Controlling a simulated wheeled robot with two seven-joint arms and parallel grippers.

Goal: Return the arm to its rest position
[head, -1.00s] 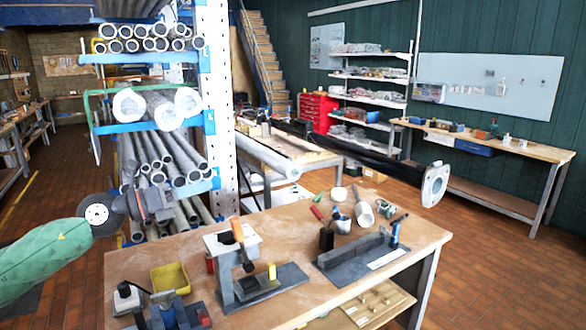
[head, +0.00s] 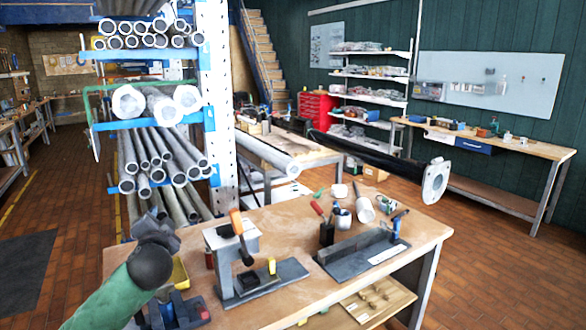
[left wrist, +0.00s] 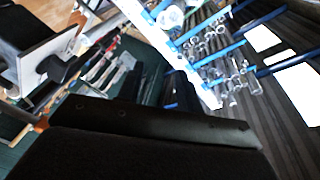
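My left arm in its green sleeve (head: 112,300) reaches in from the lower left of the head view. Its dark gripper (head: 160,228) is above the left end of the near workbench (head: 290,205), in front of the pipe rack. The fingers are turned away and small, so I cannot tell their opening. In the left wrist view a dark body fills the lower part, with no clear fingertips. A black mast (head: 370,155) ends in a pale flange (head: 435,181) at the right, well apart from my left gripper. My right gripper is not in view.
The pipe rack (head: 215,95) stands close behind. Floor at the left is clear.

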